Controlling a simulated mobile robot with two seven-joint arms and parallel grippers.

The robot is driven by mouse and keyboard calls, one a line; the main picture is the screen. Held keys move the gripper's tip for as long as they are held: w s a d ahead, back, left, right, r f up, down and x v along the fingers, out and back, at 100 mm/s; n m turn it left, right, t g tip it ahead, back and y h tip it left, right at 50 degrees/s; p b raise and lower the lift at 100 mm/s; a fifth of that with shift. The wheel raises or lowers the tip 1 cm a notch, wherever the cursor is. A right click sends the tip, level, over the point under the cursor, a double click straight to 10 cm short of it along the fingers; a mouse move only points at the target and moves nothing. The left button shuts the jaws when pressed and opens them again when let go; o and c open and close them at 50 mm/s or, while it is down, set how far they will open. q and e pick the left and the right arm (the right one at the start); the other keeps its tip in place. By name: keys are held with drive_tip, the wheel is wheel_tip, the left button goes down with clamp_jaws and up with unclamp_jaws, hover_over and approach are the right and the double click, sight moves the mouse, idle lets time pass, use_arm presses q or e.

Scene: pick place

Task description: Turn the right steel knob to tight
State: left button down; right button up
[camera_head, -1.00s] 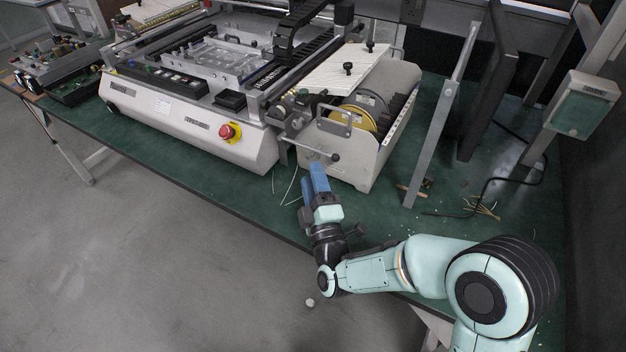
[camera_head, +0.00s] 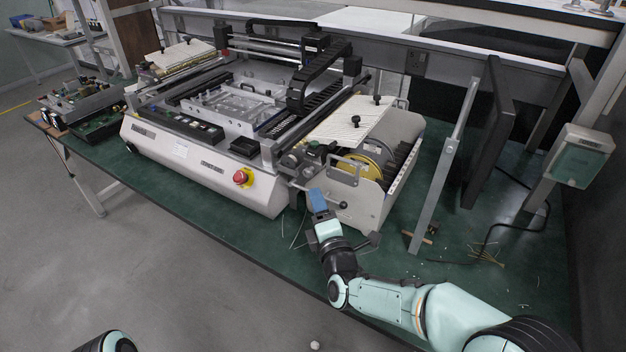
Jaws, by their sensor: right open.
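My left gripper is out of view.
A red emergency button (camera_head: 241,177) sits left of the gripper. A metal handle (camera_head: 343,173) and yellow reel (camera_head: 358,166) are just above. A slanted grey post (camera_head: 441,170) stands to the right on the green table (camera_head: 470,262). Loose wires lie nearby.

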sight(307, 175)
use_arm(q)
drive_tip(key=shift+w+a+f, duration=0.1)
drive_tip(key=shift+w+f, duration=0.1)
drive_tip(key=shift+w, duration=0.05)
use_arm(e)
drive_tip(key=w, duration=0.3)
drive_tip(key=w+a, duration=0.1)
drive_tip(key=w, duration=0.5)
drive_tip(key=shift+a+r, duration=0.25)
